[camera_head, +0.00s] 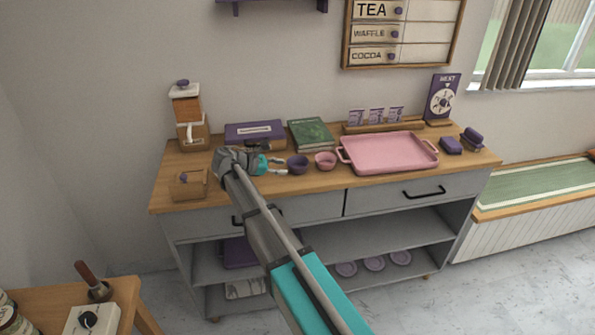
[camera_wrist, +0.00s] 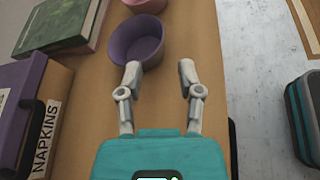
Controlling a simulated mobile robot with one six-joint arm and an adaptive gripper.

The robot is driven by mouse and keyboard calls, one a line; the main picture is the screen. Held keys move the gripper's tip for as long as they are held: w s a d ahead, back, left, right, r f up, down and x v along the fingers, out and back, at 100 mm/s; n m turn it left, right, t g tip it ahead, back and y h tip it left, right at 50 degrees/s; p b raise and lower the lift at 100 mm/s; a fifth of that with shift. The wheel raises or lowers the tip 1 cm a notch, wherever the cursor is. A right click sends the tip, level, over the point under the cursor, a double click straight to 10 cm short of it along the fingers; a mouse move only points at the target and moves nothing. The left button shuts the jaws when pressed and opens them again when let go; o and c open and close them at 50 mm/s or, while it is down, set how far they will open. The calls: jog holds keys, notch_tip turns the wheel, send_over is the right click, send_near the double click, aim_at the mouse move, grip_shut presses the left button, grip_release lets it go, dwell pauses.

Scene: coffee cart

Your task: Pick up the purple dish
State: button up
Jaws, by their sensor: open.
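The purple dish (camera_head: 298,165) is a small round bowl standing upright on the wooden counter top (camera_head: 400,182). In the wrist view the purple dish (camera_wrist: 137,42) lies just beyond my fingertips, mostly ahead of the left finger. My gripper (camera_head: 283,166) is open and empty, low over the counter, to the left of the dish in the head view. In the wrist view the fingers of my gripper (camera_wrist: 160,70) stand apart with bare counter between them. Whether the left fingertip touches the dish's rim I cannot tell.
A pink bowl (camera_head: 325,161) stands right beside the dish, with a pink tray (camera_head: 390,152) further right. Behind are a green book (camera_head: 311,134) and a purple napkin box (camera_head: 255,133). A wooden holder (camera_head: 188,184) stands at the left front. The counter's front edge is close.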

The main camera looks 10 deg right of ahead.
aim_at(298, 165)
jog(key=shift+x, duration=0.8)
jog(key=shift+b+x, duration=1.05)
jog(key=shift+x, duration=1.55)
jog(key=shift+s, duration=0.1)
jog(key=shift+r, duration=0.1)
grip_shut()
